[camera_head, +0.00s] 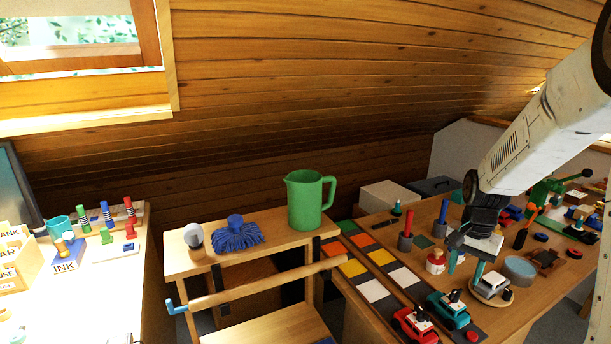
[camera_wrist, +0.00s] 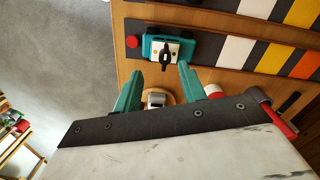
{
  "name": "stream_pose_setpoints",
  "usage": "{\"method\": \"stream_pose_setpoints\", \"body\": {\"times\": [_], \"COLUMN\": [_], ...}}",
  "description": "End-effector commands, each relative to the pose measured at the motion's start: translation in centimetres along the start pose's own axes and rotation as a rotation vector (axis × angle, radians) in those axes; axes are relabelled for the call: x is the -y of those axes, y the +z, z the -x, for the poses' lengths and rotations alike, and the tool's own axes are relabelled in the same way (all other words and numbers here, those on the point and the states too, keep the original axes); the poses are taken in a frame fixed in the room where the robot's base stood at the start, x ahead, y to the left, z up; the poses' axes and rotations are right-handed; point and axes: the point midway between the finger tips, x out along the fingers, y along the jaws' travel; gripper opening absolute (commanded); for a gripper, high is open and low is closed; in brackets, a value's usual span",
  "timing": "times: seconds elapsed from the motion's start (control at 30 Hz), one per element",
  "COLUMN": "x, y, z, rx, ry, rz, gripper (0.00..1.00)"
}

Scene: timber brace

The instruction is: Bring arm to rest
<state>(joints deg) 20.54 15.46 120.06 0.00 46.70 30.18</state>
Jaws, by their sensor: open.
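My arm (camera_head: 545,125) reaches in from the upper right and slopes down over the right-hand workbench. My gripper (camera_head: 466,265) points down at its end, among the toys on that bench. Its two teal fingers stand apart with nothing held; they also show in the wrist view (camera_wrist: 160,72). Past the fingertips in the wrist view is a teal toy car (camera_wrist: 168,48), which also stands on the bench in the head view (camera_head: 449,309). A round wooden piece with a grey-white part is partly hidden between the fingers. The exact height of the fingertips above the bench is unclear.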

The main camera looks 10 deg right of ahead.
Motion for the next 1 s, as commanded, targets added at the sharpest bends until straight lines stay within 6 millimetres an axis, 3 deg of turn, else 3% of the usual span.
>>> {"method": "stream_pose_setpoints", "body": {"times": [0.07, 0.37, 0.7, 0.83, 1.0], "x": [-1.2, -3.7, -7.7, -9.2, -10.1], "y": [2.0, 11.3, 23.3, 26.7, 29.2], "z": [-0.4, 5.3, 11.4, 12.6, 13.7], "rx": [0.055, 0.11, 0.048, -0.008, -0.095], "ry": [0.03, 0.053, 0.031, 0.011, -0.025], "rz": [0.065, 0.36, 0.7, 0.791, 0.85], "gripper": [0.41, 0.41, 0.41, 0.41, 0.41]}}
